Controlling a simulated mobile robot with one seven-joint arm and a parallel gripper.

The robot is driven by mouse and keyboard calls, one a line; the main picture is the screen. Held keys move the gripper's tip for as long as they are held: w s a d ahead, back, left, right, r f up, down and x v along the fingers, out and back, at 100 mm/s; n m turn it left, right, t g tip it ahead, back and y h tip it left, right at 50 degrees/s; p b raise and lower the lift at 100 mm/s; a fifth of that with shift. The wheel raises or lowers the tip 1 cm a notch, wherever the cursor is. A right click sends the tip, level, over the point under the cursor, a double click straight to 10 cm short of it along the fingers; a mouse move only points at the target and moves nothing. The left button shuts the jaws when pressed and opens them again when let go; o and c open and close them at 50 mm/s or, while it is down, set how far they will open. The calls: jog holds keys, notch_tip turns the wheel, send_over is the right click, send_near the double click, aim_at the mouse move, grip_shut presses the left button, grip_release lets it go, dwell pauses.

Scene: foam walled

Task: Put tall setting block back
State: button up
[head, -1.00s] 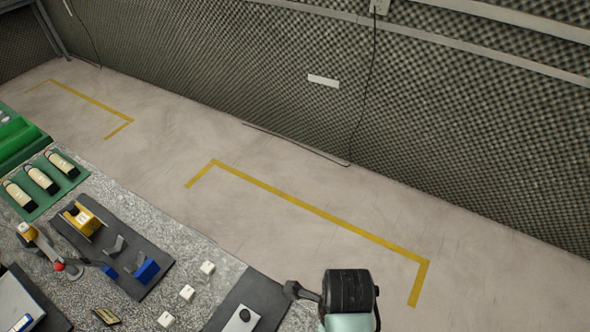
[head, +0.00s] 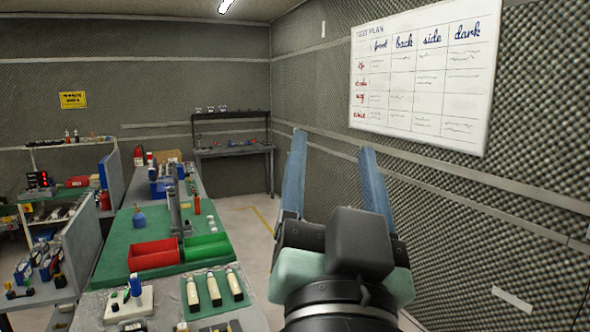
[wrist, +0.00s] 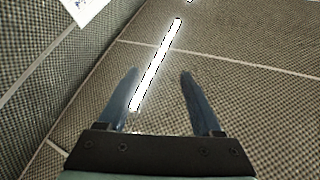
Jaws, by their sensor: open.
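My gripper (head: 333,146) is raised in front of the right wall, with its two blue fingers pointing up and spread apart. It is open and nothing is between the fingers. In the wrist view my gripper (wrist: 160,72) points at the ceiling and a bright strip light. I cannot make out a tall setting block for certain in either view. The benches lie to the left of and below my gripper, and the near bench is partly cut off at the bottom of the head view.
The bench has a red bin (head: 153,256), a green bin (head: 207,249), a green mat (head: 236,303) with cream cylinders and a white base (head: 127,308) with a blue-handled part. A shelf (head: 240,150) stands at the back. A whiteboard (head: 425,75) hangs right.

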jog(key=s+a+r+n+t+y, duration=0.1)
jog(key=s+a+r+n+t, duration=0.2)
jog(key=s+r, duration=0.3)
notch_tip(320, 180, up, 2)
jog(key=shift+s+a+r+n+t+y, duration=0.15)
jog(key=shift+s+a+n+t+y, duration=0.25)
jog(key=shift+n, duration=0.3)
